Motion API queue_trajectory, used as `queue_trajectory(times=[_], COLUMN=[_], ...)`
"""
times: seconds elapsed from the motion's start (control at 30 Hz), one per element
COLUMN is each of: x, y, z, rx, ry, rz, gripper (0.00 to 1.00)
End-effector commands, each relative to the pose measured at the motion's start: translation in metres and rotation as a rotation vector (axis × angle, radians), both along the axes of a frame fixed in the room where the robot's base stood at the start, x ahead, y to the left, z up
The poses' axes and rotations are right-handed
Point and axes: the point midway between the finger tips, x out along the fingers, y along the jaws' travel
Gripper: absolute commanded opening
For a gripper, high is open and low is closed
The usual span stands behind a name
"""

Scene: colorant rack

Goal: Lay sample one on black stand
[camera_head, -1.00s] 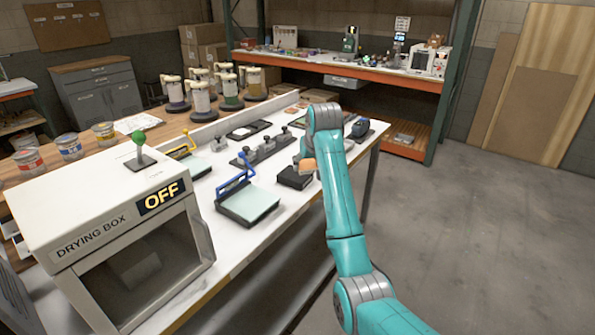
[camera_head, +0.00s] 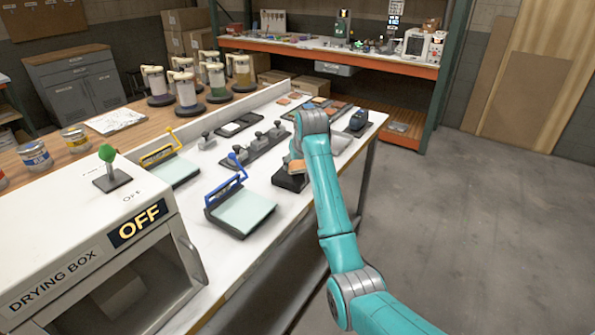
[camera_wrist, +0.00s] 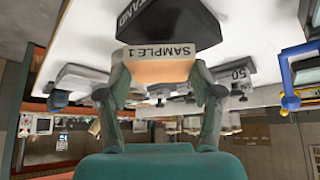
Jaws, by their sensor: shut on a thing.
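Sample one is a flat tan-orange piece with a white "SAMPLE 1" label (camera_wrist: 160,72). My gripper (camera_wrist: 162,80) is shut on it, with a finger at each side in the wrist view. In the head view the sample (camera_head: 297,166) shows as a small orange patch beside my wrist, at the black stand. The black stand (camera_head: 289,182) sits on the white table near its front edge. In the wrist view the stand (camera_wrist: 185,22) is right beyond the sample's labelled edge, its lettering partly cut off. I cannot tell whether sample and stand touch. My arm hides the fingers in the head view.
A blue-handled plate device (camera_head: 240,208) stands left of the stand. A dark rack with grey knobs (camera_head: 258,147) lies behind it. The drying box (camera_head: 95,265), marked OFF, fills the lower left. A dark blue device (camera_head: 358,120) stands at the table's right end.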

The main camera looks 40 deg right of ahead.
Motion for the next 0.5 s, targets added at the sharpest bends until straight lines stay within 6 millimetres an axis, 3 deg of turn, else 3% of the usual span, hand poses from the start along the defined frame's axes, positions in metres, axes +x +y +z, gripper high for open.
queue_trajectory(times=[0.2,0.5], x=[0.000,0.000], y=[0.000,0.000], z=[-0.029,-0.031], rx=[0.001,0.000], ry=[0.002,0.001], rz=[0.000,0.000], gripper=[0.36,0.36])
